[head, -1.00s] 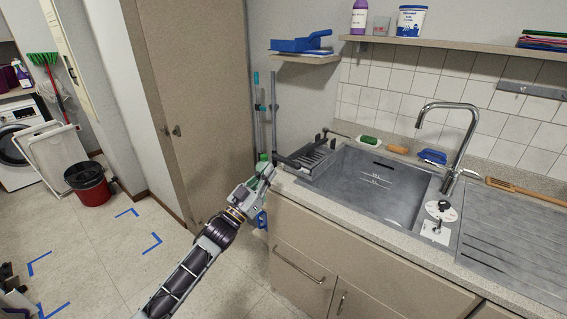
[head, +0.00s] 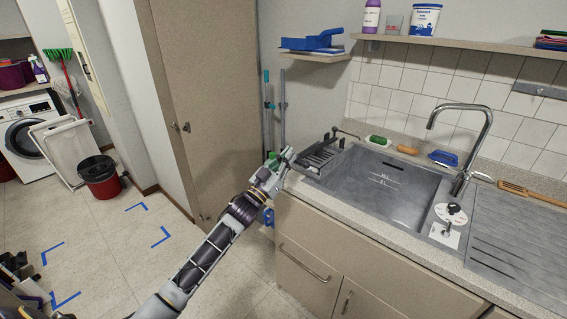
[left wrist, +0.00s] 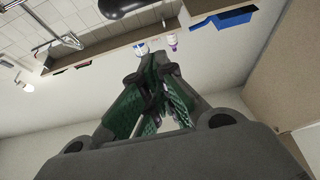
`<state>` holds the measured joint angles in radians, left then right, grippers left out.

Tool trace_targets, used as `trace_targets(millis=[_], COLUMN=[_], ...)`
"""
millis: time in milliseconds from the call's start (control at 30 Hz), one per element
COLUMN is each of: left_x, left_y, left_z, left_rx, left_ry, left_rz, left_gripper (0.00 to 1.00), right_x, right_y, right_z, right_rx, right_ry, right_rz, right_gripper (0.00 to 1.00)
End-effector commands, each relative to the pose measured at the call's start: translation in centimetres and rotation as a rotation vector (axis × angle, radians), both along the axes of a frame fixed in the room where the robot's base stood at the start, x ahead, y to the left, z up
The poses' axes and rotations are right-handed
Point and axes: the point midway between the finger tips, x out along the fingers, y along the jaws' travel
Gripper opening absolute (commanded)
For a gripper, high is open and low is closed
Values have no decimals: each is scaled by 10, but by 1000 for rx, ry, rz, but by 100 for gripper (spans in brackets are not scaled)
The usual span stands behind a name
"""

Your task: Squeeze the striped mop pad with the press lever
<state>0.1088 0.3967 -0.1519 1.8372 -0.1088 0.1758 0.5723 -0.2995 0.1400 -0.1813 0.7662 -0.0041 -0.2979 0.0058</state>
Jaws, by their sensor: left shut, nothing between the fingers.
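A dark grey slotted press (head: 326,154) sits at the left end of the sink, with a thin dark lever bar (head: 345,133) at its back. I cannot make out a striped mop pad in either view. My left gripper (head: 284,156) is just left of the press, by the counter's left edge. I cannot tell whether it touches the press. In the left wrist view its green-padded fingers (left wrist: 160,88) are shut with nothing between them. A dark rounded thing (left wrist: 122,6) shows at the top of that view; I cannot tell what it is. My right gripper is out of view.
The steel sink (head: 385,190) and tall tap (head: 470,140) lie right of the press. Upright poles (head: 274,105) stand behind my gripper, beside a tall cupboard (head: 195,90). A small shelf (head: 318,54) hangs above. Floor with blue tape corners (head: 135,206) is open at the left.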

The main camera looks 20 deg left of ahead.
Motion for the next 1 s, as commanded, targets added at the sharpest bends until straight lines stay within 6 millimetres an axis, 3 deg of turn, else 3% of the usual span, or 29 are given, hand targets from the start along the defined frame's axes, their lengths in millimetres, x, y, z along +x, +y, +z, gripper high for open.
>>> trace_targets(millis=[500,733,1000], left_x=[34,35,36], left_y=[-12,-13,-13], left_z=[18,-10,-23], left_rx=[1,0,1], left_ry=[0,2,0], left_rz=[0,1,0], left_gripper=[0,0,0], right_x=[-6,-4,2], right_y=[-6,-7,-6], right_z=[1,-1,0], right_rx=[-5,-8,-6], right_ry=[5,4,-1], right_rz=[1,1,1], right_gripper=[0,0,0])
